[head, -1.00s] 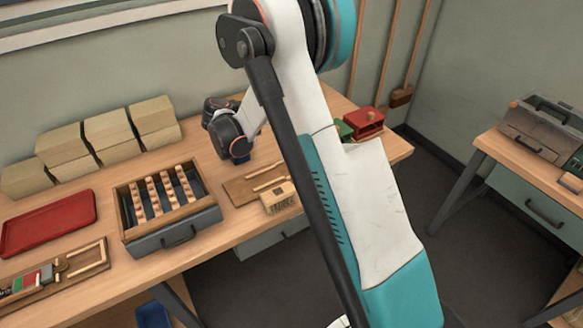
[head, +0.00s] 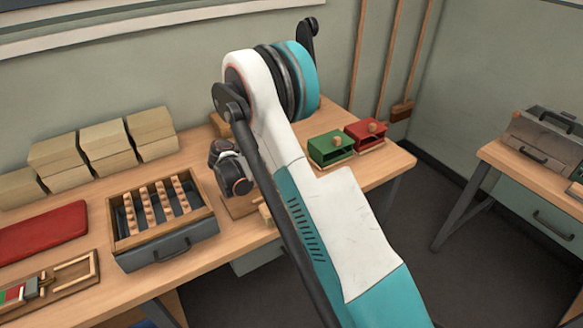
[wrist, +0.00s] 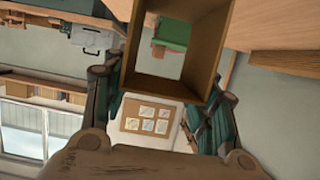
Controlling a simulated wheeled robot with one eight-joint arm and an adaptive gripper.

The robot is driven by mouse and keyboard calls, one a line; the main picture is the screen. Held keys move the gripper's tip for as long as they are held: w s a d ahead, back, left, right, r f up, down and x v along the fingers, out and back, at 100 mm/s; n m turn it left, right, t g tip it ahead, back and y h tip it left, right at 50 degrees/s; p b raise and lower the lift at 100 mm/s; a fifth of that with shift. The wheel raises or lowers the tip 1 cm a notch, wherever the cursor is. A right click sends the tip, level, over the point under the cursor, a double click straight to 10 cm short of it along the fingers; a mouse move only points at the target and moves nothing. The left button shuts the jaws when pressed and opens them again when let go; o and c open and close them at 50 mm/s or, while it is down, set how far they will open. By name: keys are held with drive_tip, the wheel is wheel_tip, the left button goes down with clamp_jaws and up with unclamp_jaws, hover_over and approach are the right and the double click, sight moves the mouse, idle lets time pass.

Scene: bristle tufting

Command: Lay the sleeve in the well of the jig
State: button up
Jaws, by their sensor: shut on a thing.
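The sleeve (wrist: 186,12) is a brown, open-ended rectangular tube that fills the upper middle of the wrist view. My gripper (wrist: 168,82) is shut on it, with a dark green finger on each side. I see through the tube to a green box and the far wall. Another board (head: 236,208), mostly hidden by my arm, lies near the bench middle.
A grey tray with peg rows (head: 165,247) stands on the bench. A red tray (head: 42,230) lies left of it, tan blocks (head: 105,145) behind. A green box (head: 330,148) and a red box (head: 366,134) stand at the right end. A second bench (head: 510,160) is further right.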

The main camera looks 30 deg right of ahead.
drive_tip(key=shift+f+b, duration=0.75)
drive_tip(key=shift+f, duration=1.65)
drive_tip(key=o, duration=0.9)
drive_tip(key=shift+r, duration=0.1)
drive_tip(key=shift+a, duration=0.1)
